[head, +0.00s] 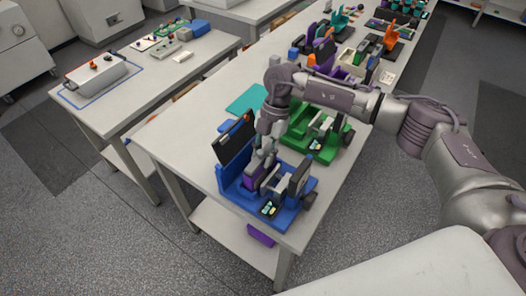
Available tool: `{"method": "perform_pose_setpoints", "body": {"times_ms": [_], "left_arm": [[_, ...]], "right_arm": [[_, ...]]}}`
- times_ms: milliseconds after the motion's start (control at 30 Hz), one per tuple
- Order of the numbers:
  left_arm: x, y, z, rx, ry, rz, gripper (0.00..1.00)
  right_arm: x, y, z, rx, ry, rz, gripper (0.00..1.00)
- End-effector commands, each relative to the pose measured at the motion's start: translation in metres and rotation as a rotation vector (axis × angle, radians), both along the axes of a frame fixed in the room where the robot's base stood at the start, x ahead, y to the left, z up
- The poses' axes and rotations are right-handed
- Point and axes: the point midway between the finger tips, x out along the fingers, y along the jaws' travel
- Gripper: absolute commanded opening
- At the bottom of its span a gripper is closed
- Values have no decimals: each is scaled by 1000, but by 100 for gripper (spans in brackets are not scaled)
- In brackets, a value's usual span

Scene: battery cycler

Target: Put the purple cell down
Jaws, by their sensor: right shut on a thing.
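The purple cell (252,172) is at the blue cycler (232,187), close to its upright dark panel. My right gripper (262,164) comes down from above and is shut on the purple cell. The fingers and the blue frame hide part of the cell, so I cannot tell whether it touches the cycler's floor. The blue cycler stands at the near end of the long white table (173,138). My left gripper is out of view.
A green cycler (310,128) stands just behind the blue one, with a teal mat (246,101) beside it. More coloured cyclers line the table farther back. A side table (130,85) at left holds a grey device (95,76). A purple object (262,235) lies on the lower shelf.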

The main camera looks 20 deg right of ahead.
Motion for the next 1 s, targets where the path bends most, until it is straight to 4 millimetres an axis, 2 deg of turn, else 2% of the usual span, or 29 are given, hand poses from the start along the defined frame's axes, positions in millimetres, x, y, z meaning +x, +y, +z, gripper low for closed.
{"method": "perform_pose_setpoints", "body": {"times_ms": [333,367,500,800,933,1000], "left_arm": [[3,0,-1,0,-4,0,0],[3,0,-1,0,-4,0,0],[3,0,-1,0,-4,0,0],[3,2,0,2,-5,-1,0],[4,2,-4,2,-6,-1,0],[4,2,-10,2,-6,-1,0]], "right_arm": [[1,1,-2,4,-3,1,0],[0,0,-4,1,-1,1,30],[0,0,-3,1,-1,1,54],[0,0,-2,1,-1,1,54],[3,-2,5,2,-4,0,54],[6,-5,15,3,-7,0,54]]}}
